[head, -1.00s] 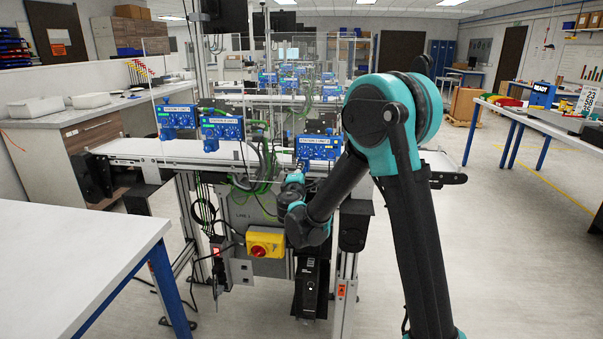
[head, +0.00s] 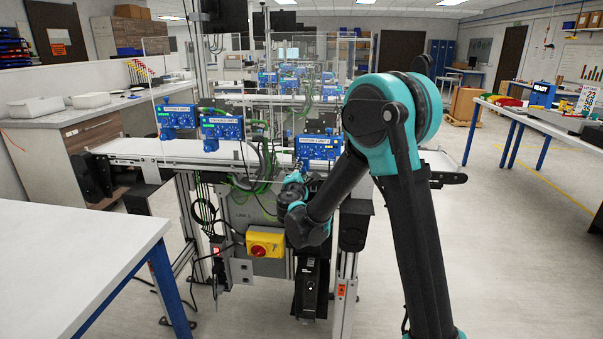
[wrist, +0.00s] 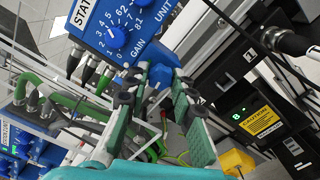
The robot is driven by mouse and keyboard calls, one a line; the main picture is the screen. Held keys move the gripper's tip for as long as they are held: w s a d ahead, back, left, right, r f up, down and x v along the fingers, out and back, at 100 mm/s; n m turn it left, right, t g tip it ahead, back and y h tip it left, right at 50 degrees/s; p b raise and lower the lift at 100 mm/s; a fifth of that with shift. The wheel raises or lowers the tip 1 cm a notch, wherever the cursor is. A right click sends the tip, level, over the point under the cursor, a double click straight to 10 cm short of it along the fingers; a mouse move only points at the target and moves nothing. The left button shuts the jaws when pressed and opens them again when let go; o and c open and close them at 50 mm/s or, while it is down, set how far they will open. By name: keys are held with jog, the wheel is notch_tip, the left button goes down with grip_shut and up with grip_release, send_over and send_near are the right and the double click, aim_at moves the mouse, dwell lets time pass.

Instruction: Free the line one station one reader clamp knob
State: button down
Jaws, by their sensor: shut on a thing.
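The station 1 unit (head: 318,148) is a blue box with a white label on the line one conveyor. In the wrist view the unit (wrist: 112,30) fills the top, with its blue gain knob (wrist: 117,37). My gripper (wrist: 158,78) has its two green-padded fingers at the unit's lower edge, shut on a small blue part (wrist: 161,73) that I take to be the reader clamp knob. The fingers partly cover it, so its turn cannot be told. In the head view my gripper (head: 292,178) is small and partly hidden by my wrist.
Green cables (wrist: 62,98) and black plugs hang left of the fingers. A black box with a green display (wrist: 238,115) and yellow caution label is at the right. A yellow switch box with a red knob (head: 260,251) sits below. A white table (head: 70,250) stands front left.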

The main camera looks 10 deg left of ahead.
jog(key=c, duration=1.3)
grip_release()
jog(key=shift+o, duration=0.2)
jog(key=shift+s, duration=0.15)
jog(key=s, duration=1.1)
jog(key=shift+s+a, duration=0.25)
jog(key=shift+s, duration=0.15)
jog(key=shift+d, duration=0.15)
